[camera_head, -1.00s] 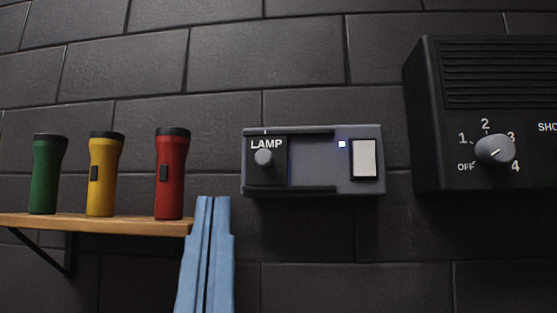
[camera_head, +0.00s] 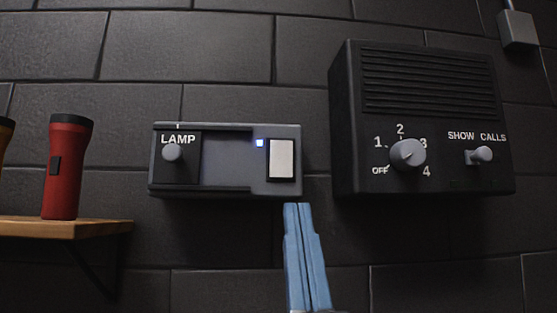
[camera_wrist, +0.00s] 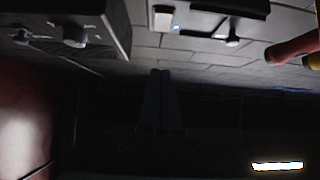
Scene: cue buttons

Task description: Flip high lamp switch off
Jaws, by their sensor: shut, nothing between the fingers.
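The grey lamp box (camera_head: 225,190) is on the dark block wall. It has a panel marked LAMP with a round knob (camera_head: 172,153) at its left end, beside a bare recess. A white rocker switch (camera_head: 282,160) is at its right end, with a lit blue light (camera_head: 260,143) beside it. The switch also shows at the top of the wrist view (camera_wrist: 163,18). My gripper (camera_head: 298,205) is shut and empty, with its blue fingertips just below the box's right end in the picture. I cannot tell its distance from the wall.
A black speaker box (camera_head: 425,180) with a numbered dial (camera_head: 407,154) and a SHOW CALLS toggle (camera_head: 480,155) is close on the right. Bare wall lies below the boxes.

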